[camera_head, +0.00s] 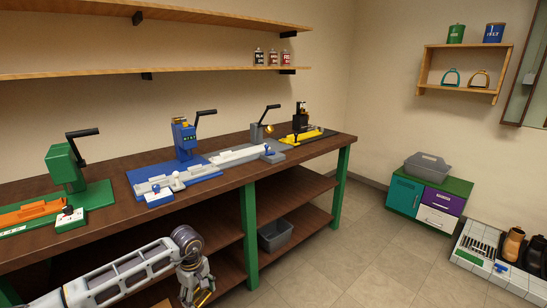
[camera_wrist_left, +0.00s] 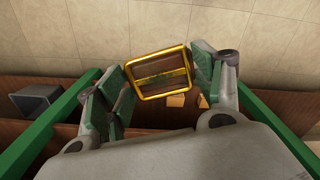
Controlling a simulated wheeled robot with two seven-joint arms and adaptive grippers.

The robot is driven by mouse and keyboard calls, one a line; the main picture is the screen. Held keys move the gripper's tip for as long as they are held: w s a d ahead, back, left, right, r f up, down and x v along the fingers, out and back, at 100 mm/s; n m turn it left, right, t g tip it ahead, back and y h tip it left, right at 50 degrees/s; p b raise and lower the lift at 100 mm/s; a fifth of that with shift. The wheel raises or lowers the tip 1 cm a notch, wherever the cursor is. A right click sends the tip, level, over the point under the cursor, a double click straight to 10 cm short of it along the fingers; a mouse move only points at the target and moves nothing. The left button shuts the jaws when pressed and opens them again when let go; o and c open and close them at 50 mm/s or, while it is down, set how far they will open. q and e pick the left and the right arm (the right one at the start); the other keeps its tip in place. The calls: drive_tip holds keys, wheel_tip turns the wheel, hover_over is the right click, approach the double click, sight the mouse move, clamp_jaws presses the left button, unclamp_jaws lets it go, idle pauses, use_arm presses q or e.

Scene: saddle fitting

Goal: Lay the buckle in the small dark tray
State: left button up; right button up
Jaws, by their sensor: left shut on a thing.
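The buckle (camera_wrist_left: 165,93) is a gold rectangular frame with rounded corners, seen in the left wrist view. My left gripper (camera_wrist_left: 160,82) is shut on it, with green-padded fingers on both sides. In the head view my left gripper (camera_head: 201,290) is at the bottom edge, in front of the workbench, with a bit of the gold buckle (camera_head: 204,298) showing. A small dark grey tray (camera_head: 275,236) stands on the bench's lower shelf, to the right of the gripper. It also shows at the left of the left wrist view (camera_wrist_left: 36,101). My right gripper is not in view.
Green bench legs (camera_head: 250,236) stand near the tray. The bench top (camera_head: 105,170) carries several lever presses. Small tan blocks (camera_wrist_left: 176,100) lie beyond the buckle in the left wrist view. A grey caddy (camera_head: 427,167) sits on a low cabinet at right. The floor (camera_head: 350,260) before the bench is clear.

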use_arm(q)
drive_tip(key=w+d+r+m, duration=0.1)
drive_tip(key=d+r+m, duration=0.2)
drive_tip(key=d+m, duration=0.3)
drive_tip(key=w+d+r+m, duration=0.1)
drive_tip(key=d+r+m, duration=0.2)
drive_tip(key=d+m, duration=0.3)
drive_tip(key=d, duration=0.5)
drive_tip(key=shift+w+d, duration=0.15)
drive_tip(key=shift+w, duration=0.1)
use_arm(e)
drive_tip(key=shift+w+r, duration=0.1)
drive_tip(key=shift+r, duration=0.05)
